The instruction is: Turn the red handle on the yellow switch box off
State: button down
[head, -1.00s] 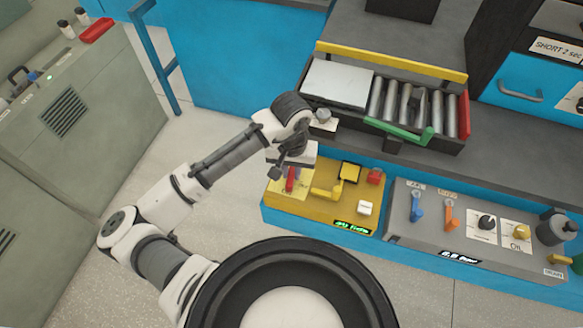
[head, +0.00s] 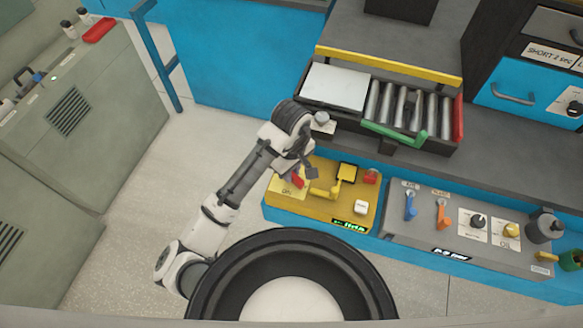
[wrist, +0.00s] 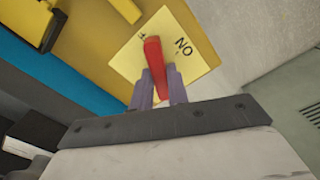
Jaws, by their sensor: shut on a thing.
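Behind the handle is a pale yellow label (wrist: 184,52) with "ON", seen upside down. The handle's far end points a little left of straight up in the wrist view.
The box also carries a yellow lever (head: 328,192), a red button (head: 371,177) and a white button (head: 361,207). A grey panel (head: 425,235) with blue and orange levers adjoins on the right. A roller tray (head: 415,137) lies behind. The floor at left is clear.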

jog(key=n, duration=0.5)
jog(key=shift+n, duration=0.3)
dwell(0.4)
jog(key=c, duration=1.4)
grip_release()
jog(key=shift+o, duration=0.2)
jog(key=shift+r, duration=0.1)
notch_tip(320, 180, up, 14)
jog(key=shift+f, duration=0.2)
